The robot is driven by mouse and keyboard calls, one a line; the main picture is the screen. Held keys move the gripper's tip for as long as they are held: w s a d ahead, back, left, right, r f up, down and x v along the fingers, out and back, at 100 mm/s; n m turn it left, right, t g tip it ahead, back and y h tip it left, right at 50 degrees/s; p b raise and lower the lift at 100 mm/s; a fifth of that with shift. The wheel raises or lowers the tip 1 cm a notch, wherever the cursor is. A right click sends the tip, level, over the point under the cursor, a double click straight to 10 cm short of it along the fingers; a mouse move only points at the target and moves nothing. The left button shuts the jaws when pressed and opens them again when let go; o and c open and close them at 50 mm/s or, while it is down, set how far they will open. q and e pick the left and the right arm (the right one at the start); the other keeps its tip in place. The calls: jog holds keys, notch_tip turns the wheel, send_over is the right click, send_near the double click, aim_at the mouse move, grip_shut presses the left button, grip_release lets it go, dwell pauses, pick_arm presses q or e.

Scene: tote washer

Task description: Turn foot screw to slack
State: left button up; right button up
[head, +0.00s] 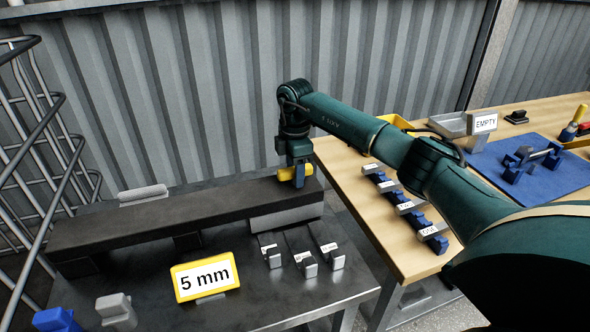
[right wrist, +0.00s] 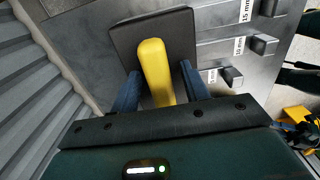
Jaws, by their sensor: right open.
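A yellow bar-shaped handle (head: 284,174), which looks like the foot screw's grip, sits on top of the right end of a long dark beam (head: 150,217). My right gripper (head: 299,182) points down over it. In the right wrist view, the yellow handle (right wrist: 155,65) lies between the two blue fingers of the open right gripper (right wrist: 158,82), with a gap visible on each side. The handle's lower part and any thread are hidden. My left gripper does not show.
The dark bench holds a "5 mm" sign (head: 205,277) and several labelled gauge pieces (head: 304,262) in front of the beam. A wooden table (head: 350,165) with blue holders and a blue mat (head: 550,178) stands at right. A wire rack (head: 40,140) is at left.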

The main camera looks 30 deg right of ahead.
jog(key=shift+c, duration=0.2)
jog(key=c, duration=0.9)
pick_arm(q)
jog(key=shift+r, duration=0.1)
pick_arm(e)
jog(key=shift+c, duration=0.2)
